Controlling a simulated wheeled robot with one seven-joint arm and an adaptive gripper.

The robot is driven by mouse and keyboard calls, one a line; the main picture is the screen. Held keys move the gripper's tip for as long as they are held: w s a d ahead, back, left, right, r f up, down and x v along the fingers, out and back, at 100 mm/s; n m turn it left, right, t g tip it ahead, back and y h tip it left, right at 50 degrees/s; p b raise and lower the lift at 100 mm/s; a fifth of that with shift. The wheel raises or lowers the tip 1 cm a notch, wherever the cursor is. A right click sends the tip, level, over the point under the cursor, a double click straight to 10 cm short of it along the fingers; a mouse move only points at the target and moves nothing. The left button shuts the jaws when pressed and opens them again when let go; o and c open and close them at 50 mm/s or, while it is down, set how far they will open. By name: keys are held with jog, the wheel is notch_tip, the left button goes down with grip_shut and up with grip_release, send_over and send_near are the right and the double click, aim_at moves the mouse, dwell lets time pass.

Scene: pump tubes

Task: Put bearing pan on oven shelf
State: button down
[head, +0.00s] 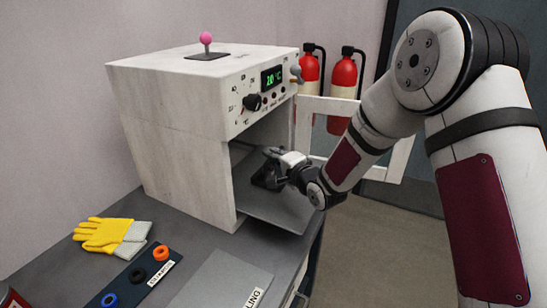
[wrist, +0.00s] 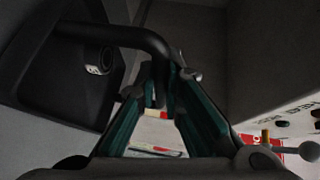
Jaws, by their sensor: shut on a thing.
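The white oven (head: 180,150) stands on the bench with its front open. Its grey shelf (head: 280,212) shows at the bottom of the opening. My gripper (head: 272,168) is inside the opening, above the shelf. The wrist view shows the teal finger pads (wrist: 163,90) closed around a dark curved handle (wrist: 130,36). The handle joins the dark bearing pan (wrist: 40,80) at the left, where a small metal ring, apparently the bearing (wrist: 101,62), shows. In the head view my gripper and the pan are hard to separate. Whether the pan touches the shelf cannot be told.
The white door frame (head: 311,104) stands open at the oven's right, close to my arm. Yellow gloves (head: 105,235) and a dark strip with coloured rings (head: 140,275) lie on the bench. Two red fire extinguishers (head: 343,78) are behind. A pink-knobbed lever (head: 206,40) tops the oven.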

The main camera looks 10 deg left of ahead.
jog(key=shift+f, duration=0.1)
jog(key=c, duration=1.7)
grip_release()
jog(key=shift+s+d, duration=0.2)
jog(key=shift+s, duration=0.1)
jog(key=v, duration=1.1)
jog(key=shift+s+r+p, duration=0.15)
jog(key=shift+r+p, duration=0.15)
jog(key=shift+p, duration=0.15)
jog(key=shift+d, duration=0.1)
